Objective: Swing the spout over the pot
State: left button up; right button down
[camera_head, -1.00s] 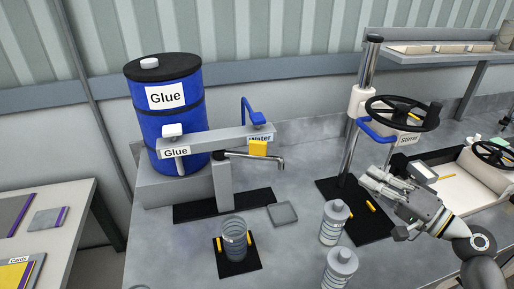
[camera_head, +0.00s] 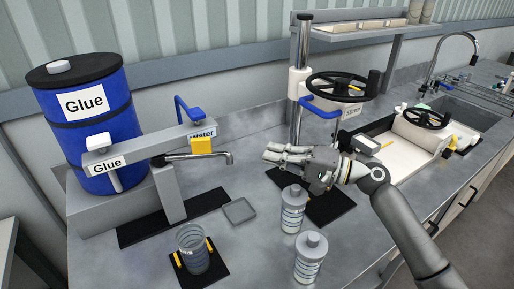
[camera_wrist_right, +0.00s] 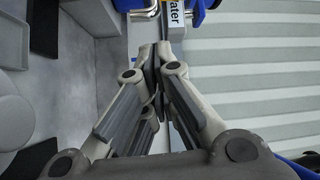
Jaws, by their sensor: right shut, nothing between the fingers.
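The clear pot (camera_head: 193,250) stands on a black mat in front of the dispenser. The spout's tip lies to the right of the pot, not above it. My right gripper (camera_head: 268,152) is shut and empty, to the right of the spout tip and apart from it. In the right wrist view its fingers (camera_wrist_right: 155,52) meet, with the water label (camera_wrist_right: 175,18) beyond them. My left gripper is not in view.
A blue glue drum (camera_head: 88,122) stands at the left. Two lidded bottles (camera_head: 293,212) (camera_head: 309,262) stand below my right arm. A stirrer with a black handwheel (camera_head: 343,87) is behind my right gripper. A small grey tray (camera_head: 239,211) lies right of the pot.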

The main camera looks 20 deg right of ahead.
jog(key=p+x, duration=0.3)
jog(key=x, duration=0.6)
jog(key=shift+a+p, duration=0.1)
jog(key=shift+p, duration=0.2)
